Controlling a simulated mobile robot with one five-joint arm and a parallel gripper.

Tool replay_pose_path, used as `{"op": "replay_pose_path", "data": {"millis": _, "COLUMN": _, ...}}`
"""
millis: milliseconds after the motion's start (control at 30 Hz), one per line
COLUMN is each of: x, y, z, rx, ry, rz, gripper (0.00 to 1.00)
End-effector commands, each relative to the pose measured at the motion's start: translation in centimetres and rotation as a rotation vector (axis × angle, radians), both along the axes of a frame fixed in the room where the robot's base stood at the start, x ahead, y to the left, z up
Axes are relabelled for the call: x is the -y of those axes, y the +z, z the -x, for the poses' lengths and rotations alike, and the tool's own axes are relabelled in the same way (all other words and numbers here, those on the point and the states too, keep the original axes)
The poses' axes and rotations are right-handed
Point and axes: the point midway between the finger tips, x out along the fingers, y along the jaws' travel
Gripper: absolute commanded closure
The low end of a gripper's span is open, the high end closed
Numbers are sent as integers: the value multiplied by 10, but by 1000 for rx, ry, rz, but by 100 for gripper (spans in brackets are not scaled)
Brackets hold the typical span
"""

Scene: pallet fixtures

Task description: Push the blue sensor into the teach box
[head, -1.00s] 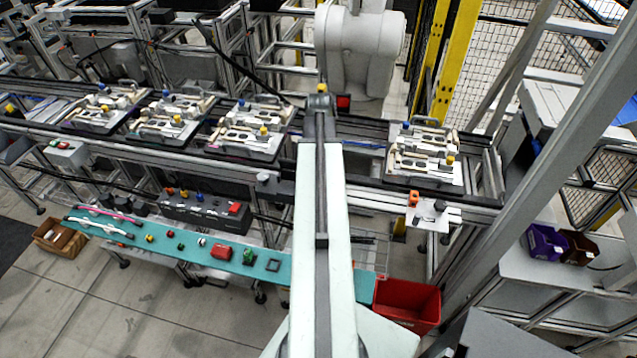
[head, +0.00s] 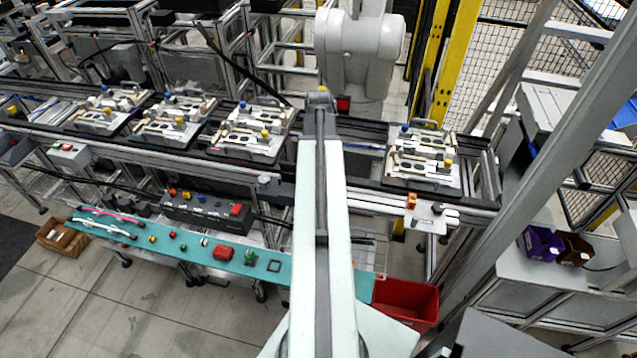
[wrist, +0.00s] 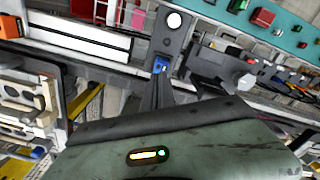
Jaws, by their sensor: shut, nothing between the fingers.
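In the wrist view a small blue piece (wrist: 160,65), likely the blue sensor, sits at the lower end of a grey upright bracket with a round white spot. My gripper (wrist: 157,85) is shut, its dark fingers just below the blue piece. I cannot tell whether they touch it. The bracket (wrist: 170,38) may be the teach box, but I cannot tell for sure. In the head view a grey block (head: 267,183) stands at the rail's front edge, left of my arm. My arm hides the gripper there.
A teal shelf (head: 140,235) with small parts runs in front. A pallet fixture (head: 421,175) sits right of my arm, and others line the rail on the left. A red bin (head: 405,303) stands lower right.

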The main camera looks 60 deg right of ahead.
Motion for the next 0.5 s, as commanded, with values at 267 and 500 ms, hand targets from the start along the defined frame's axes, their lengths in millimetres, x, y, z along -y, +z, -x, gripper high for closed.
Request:
{"op": "replay_pose_path", "data": {"millis": 267, "x": 0, "y": 32, "z": 0, "rx": 0, "ry": 0, "rz": 0, "gripper": 100}}
{"op": "replay_pose_path", "data": {"millis": 500, "x": 0, "y": 46, "z": 0, "rx": 0, "ry": 0, "rz": 0, "gripper": 100}}
